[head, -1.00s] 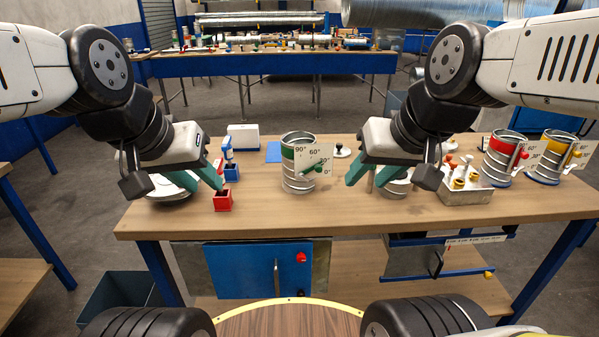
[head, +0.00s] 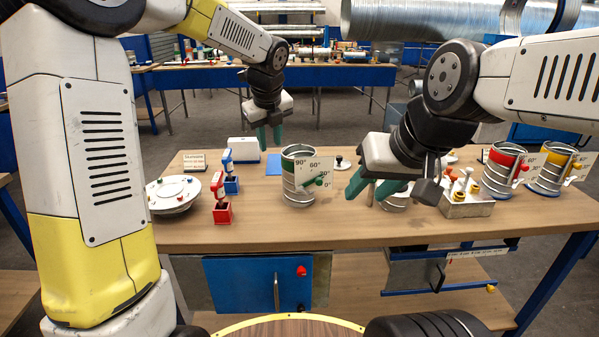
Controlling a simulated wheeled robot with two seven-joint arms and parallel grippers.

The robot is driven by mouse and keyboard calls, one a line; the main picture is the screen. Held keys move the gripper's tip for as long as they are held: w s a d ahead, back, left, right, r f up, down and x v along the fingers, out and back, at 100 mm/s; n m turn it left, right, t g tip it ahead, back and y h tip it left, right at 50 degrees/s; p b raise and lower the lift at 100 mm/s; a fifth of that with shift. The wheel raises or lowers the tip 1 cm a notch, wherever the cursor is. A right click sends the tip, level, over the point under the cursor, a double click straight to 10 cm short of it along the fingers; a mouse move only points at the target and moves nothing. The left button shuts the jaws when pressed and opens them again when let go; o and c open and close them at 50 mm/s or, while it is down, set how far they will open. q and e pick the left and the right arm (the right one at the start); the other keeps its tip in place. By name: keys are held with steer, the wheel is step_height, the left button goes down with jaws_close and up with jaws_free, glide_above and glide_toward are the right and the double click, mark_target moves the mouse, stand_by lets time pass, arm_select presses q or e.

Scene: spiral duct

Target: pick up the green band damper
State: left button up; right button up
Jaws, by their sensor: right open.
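The green band damper (head: 298,190) is a silver cylinder with a green band near its top. It stands upright on the table in the middle of the head view, with a white angle plate and a green handle on its right side. My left gripper (head: 269,138) hangs fingers-down behind and left of the damper, apart from it, above the table's back part. Its two green fingers look apart with nothing between them. My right gripper (head: 370,190) is open and empty to the right of the damper, not touching it, and partly covers a round metal piece (head: 397,204).
Dampers with a red band (head: 497,177) and a yellow band (head: 548,174) stand at the right, near a tray of fittings (head: 466,207). At the left are a round white device (head: 174,196), a red block (head: 221,213) and a blue block (head: 231,184). The table front is clear.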

arm_select(q)
steer(key=w+d+f+m, duration=0.3)
steer(key=w+f+m, duration=0.2)
steer(key=f, duration=0.6)
steer(key=shift+w, duration=1.25)
steer(key=shift+r, duration=0.1)
jaws_close()
